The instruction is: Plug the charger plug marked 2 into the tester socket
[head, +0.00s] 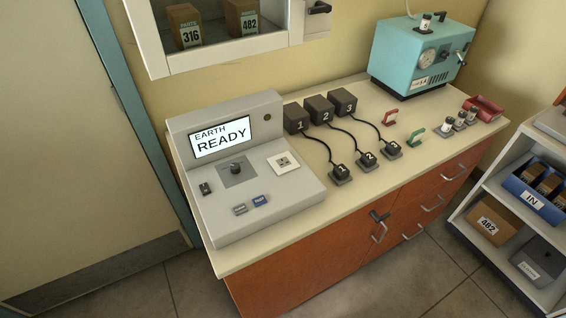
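The charger plug marked 2 (368,159) stands on a small grey base on the counter, between the plug marked 1 (340,171) and the plug marked 3 (392,149). A black cord joins it to the dark charger box marked 2 (319,110). The tester (219,219) is a grey console at the counter's left end. Its screen (221,138) reads "EARTH READY". The white tester socket (283,162) is on its sloping top, at the right, with nothing plugged into it. Neither of my grippers is in view.
Charger boxes 1 (296,118) and 3 (343,102) flank box 2. Red (390,118) and green (415,133) handled pieces and small jars (460,120) stand further right. A teal machine (422,55) is at the back. A wall cabinet (225,35) hangs above. The counter's front strip is clear.

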